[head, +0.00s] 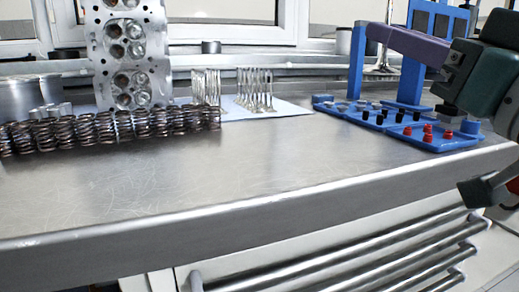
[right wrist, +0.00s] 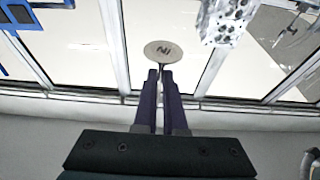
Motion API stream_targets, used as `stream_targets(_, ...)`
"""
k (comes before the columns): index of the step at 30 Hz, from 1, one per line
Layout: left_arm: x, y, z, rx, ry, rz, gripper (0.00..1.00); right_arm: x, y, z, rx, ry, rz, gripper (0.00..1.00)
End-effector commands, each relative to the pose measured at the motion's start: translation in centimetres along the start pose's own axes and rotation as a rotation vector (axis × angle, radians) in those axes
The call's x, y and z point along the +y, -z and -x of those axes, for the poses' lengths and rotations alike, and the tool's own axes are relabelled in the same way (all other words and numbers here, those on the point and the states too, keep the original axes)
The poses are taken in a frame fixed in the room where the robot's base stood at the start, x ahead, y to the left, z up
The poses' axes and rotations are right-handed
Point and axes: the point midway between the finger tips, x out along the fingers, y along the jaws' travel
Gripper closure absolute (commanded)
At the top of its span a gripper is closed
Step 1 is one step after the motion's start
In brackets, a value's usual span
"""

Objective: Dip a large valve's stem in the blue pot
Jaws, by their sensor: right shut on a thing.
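My right gripper (head: 372,34) reaches in from the right, above the blue trays. Its purple fingers are shut on a valve (head: 380,69), whose round head hangs below the fingers, with a thin stem above it. In the right wrist view the fingers (right wrist: 164,76) hold the valve (right wrist: 164,48), and its round face bears the letters "IN". Two groups of slim valves (head: 205,86) (head: 255,90) stand upside down on a pale sheet at the back of the bench. My left gripper is not in view.
Blue trays (head: 440,145) with black and red small parts lie at the right, with blue posts (head: 357,62) behind. A row of springs (head: 115,130) and an upright cylinder head (head: 128,50) occupy the left. The front bench top (head: 220,172) is clear.

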Motion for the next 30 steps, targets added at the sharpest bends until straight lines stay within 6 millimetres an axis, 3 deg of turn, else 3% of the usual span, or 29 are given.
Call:
stream_targets(1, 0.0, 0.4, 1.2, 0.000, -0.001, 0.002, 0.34, 0.0, 1.1, 0.2, -0.001, 0.000, 0.001, 1.00)
stream_targets(16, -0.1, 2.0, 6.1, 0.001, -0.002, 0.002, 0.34, 0.0, 6.6, 3.6, 0.000, -0.001, 0.001, 1.00)
stream_targets(30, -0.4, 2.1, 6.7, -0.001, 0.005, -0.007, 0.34, 0.0, 7.2, 4.2, 0.001, -0.005, -0.015, 1.00)
